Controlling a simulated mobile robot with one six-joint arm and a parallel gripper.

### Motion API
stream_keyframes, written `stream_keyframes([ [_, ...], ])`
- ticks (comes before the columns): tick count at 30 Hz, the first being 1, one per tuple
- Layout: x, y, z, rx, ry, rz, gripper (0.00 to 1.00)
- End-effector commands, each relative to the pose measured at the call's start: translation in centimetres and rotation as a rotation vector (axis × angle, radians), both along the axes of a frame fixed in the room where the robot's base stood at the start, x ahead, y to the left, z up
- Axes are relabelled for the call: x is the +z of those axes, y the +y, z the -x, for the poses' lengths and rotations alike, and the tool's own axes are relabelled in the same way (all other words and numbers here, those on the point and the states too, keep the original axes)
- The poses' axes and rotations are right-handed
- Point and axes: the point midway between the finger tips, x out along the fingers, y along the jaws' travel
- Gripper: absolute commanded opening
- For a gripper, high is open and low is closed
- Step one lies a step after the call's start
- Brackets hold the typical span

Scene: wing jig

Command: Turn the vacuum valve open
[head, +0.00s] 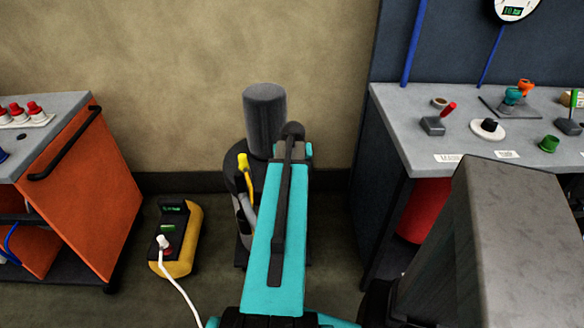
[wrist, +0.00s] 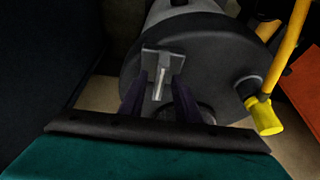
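A dark vacuum unit with a grey upright cylinder (head: 265,115) stands on the floor by the wall. In the wrist view its round dark top (wrist: 215,65) fills the middle. A small grey T-shaped fitting with a bright stem (wrist: 160,62) sits there, which looks like the valve handle. My gripper (wrist: 162,92) is open, its two dark fingers apart on either side of the stem. I cannot tell if either finger touches it. A yellow-capped part (wrist: 265,116) is to the right, apart from the fingers. In the head view my teal arm hides the gripper and fitting.
A yellow-and-black box (head: 178,240) with a white cable lies on the floor left of the unit. An orange cabinet (head: 95,195) stands further left. A grey bench (head: 400,110) with small fittings and a red-handled lever (head: 437,120) is at right.

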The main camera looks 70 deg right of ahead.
Motion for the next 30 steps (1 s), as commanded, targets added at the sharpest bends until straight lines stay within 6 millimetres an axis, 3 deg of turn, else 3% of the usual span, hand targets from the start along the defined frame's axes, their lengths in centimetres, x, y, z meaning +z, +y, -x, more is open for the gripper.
stream_keyframes([
  [16,0.8,0.3,0.2,-0.002,0.0,0.001,0.3],
  [30,5.5,2.1,0.9,-0.002,-0.001,0.004,0.3],
])
